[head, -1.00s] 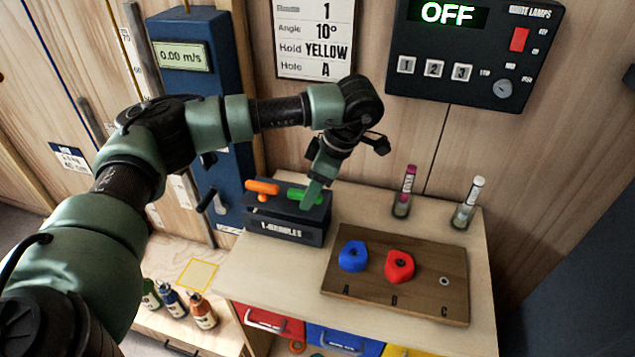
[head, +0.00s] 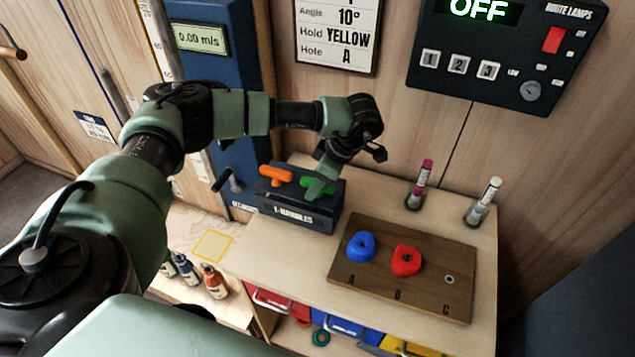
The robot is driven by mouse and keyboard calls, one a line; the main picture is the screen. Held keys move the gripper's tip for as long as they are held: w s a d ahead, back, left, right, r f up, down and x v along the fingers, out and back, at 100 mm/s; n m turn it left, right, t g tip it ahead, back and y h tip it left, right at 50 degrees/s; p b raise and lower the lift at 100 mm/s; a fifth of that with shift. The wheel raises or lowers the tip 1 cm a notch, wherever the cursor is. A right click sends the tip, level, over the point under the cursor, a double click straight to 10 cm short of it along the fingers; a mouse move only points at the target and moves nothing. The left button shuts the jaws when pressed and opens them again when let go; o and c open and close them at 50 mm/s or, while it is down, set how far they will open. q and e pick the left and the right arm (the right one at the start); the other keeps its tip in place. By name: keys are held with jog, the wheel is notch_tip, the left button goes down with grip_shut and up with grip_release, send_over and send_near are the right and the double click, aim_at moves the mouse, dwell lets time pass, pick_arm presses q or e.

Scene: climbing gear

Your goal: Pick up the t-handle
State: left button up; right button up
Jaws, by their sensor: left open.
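The T-handles box (head: 300,212) is a dark block on the left of the wooden table top. An orange t-handle (head: 275,173) stands in its left part. A green t-handle (head: 313,183) stands in its right part. My left gripper (head: 318,191) is open and reaches down from above over the green t-handle, with its fingers at or very close to it. The gripper hides part of the green handle, and I cannot tell whether it touches. My right gripper is not in view.
A brown board (head: 400,290) with a blue hold (head: 361,246) and a red hold (head: 406,260) lies right of the box. Two marker-like sticks (head: 421,180) stand in cups behind it. A blue gauge column (head: 215,90) rises behind the box. Bottles (head: 214,281) stand lower left.

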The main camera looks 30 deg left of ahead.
pick_arm(q)
grip_shut()
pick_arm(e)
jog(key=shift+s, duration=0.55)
pick_arm(q)
jog(key=shift+r, duration=0.15)
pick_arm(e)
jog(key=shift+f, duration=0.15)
